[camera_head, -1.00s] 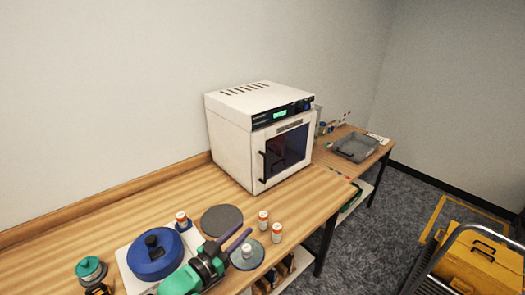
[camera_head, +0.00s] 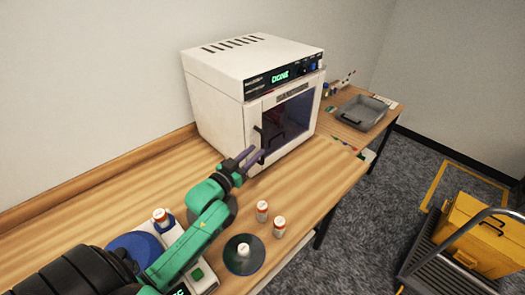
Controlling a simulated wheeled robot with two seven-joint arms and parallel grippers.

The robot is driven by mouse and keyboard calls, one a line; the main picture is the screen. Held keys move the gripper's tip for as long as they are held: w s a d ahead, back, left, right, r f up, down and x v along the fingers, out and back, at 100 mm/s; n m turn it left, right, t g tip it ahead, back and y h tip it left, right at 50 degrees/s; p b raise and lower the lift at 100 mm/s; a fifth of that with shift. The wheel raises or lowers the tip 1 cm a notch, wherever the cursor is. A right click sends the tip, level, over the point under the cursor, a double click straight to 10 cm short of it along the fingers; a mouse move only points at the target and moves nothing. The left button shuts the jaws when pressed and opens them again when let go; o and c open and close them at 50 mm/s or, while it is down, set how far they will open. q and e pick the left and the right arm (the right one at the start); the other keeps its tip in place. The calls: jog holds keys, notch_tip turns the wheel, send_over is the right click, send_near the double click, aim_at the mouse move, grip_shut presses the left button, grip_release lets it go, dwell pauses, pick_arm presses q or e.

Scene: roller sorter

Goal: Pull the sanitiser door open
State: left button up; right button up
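The sanitiser (camera_head: 222,102) is a white box with a dark control panel reading DONE in green. Its door (camera_head: 290,122) has a dark window and looks shut. The black upright door handle (camera_head: 258,137) is at the door's left edge. My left gripper (camera_head: 256,153), with purple fingers, is at the lower part of the handle. Its fingers look apart, with nothing seen between them. The fingertips overlap the handle in this view, and I cannot tell whether they touch it. My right gripper is not in view.
A blue round lid (camera_head: 131,246) sits under my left arm. A grey tray (camera_head: 362,112) is on the farther table. A yellow box (camera_head: 478,232) is on a cart at right.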

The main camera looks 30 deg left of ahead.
aim_at(262, 145)
pick_arm(q)
jog(key=w+b, duration=0.1)
jog(key=w, duration=0.2)
jog(key=w+f, duration=0.1)
jog(key=w, duration=0.2)
jog(key=shift+b, duration=0.35)
jog(key=shift+r, duration=0.15)
jog(key=shift+s+d+r, duration=0.15)
jog(key=shift+s+d, duration=0.05)
jog(key=shift+s, duration=0.1)
jog(key=shift+a, duration=0.1)
grip_shut()
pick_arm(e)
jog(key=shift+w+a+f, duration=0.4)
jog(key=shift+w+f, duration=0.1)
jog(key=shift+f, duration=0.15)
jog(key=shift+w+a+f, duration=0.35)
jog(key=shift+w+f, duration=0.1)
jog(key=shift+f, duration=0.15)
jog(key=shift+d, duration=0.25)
